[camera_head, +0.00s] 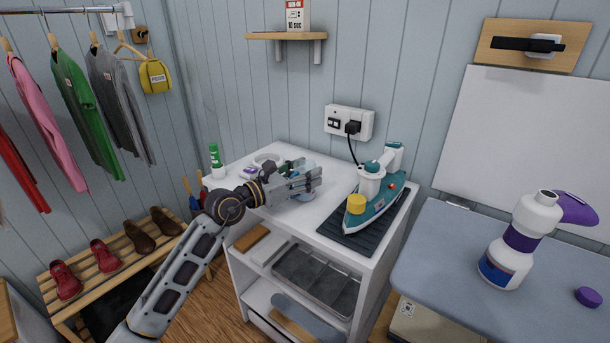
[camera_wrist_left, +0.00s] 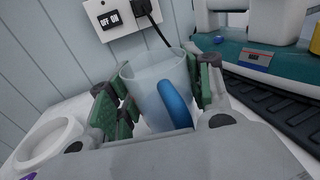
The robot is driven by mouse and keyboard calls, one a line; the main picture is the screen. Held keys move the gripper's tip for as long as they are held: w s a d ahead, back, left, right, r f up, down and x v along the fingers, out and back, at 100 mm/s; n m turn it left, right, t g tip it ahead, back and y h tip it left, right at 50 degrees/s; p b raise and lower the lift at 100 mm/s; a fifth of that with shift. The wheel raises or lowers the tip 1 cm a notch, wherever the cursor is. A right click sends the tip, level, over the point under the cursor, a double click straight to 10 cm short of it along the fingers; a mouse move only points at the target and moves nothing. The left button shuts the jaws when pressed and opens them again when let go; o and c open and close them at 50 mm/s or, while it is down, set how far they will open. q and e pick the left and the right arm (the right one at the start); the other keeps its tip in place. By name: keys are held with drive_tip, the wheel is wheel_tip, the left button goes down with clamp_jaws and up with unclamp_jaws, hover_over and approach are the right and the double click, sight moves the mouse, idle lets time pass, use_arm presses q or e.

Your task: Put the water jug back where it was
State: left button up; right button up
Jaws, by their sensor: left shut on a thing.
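The water jug (camera_wrist_left: 158,88) is a translucent pale container with a blue handle (camera_wrist_left: 174,104), seen in the left wrist view between the green finger pads. My left gripper (camera_head: 312,178) is shut on it, above the white cabinet top (camera_head: 330,256). In the head view the fingers hide most of the jug. From these views I cannot tell whether its base touches the top. My right gripper is out of view.
A teal iron (camera_head: 375,200) stands on a dark ribbed mat (camera_head: 343,236) right of the jug. A white ring-shaped item (camera_wrist_left: 42,144) lies to its left. A green-capped bottle (camera_head: 216,160) stands at the left edge. A wall socket (camera_head: 348,122) with a plugged cord is behind.

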use_arm(q)
drive_tip(key=shift+r, duration=0.1)
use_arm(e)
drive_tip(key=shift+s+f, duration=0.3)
use_arm(q)
drive_tip(key=o, duration=1.1)
drive_tip(key=shift+f, duration=0.2)
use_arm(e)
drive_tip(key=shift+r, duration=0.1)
use_arm(q)
drive_tip(key=shift+r, duration=0.2)
drive_tip(key=shift+p+v, duration=0.35)
drive_tip(key=shift+v, duration=5.15)
drive_tip(key=shift+s+a, duration=0.35)
drive_tip(key=shift+a, duration=0.05)
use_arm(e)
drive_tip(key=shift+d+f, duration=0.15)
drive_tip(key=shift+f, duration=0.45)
